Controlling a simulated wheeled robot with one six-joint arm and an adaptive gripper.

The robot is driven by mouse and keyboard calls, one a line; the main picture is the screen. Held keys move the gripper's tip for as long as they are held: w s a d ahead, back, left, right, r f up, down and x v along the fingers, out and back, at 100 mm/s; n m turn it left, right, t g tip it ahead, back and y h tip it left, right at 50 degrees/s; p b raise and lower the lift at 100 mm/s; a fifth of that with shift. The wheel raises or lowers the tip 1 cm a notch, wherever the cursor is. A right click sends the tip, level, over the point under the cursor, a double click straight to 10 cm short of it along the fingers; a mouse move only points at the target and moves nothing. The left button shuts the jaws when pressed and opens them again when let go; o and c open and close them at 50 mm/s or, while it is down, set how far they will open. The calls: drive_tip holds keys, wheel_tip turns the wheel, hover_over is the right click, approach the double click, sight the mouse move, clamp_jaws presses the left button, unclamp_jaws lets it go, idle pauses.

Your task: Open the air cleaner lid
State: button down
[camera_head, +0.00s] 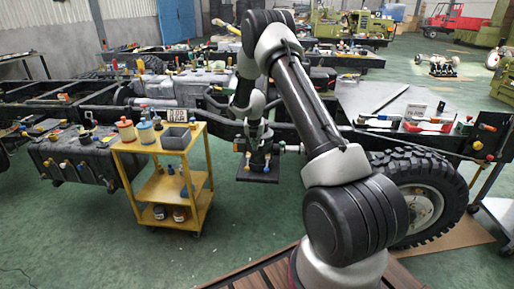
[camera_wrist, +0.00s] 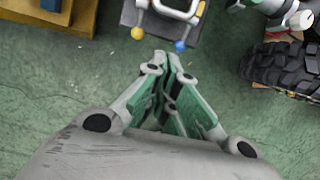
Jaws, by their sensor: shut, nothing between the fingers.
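My gripper (camera_wrist: 176,58) is shut and empty in the wrist view, with its green-padded fingers together over the floor. Just beyond its tips is a dark grey plate-like part (camera_wrist: 130,15) with a pale handle (camera_wrist: 178,13), a yellow knob (camera_wrist: 137,33) and a blue knob (camera_wrist: 180,45). This may be the air cleaner and its lid; I cannot be sure. In the head view a dark plate (camera_head: 258,178) shows under my wrist, beside the chassis. My arm hides much there, and my fingertips cannot be told apart from the parts around them.
A yellow cart (camera_head: 160,187) with bottles and a dark tray stands left; its corner shows in the wrist view (camera_wrist: 60,12). A large tyre (camera_head: 440,195) is on the right. The chassis frame (camera_head: 90,108) runs behind. Green floor (camera_head: 235,225) is clear in front.

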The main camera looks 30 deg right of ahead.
drive_tip(key=w+d+f, duration=0.2)
drive_tip(key=w+f, duration=0.2)
drive_tip(key=f, duration=0.2)
drive_tip(key=shift+d, duration=0.4)
drive_tip(key=shift+w+r, duration=0.1)
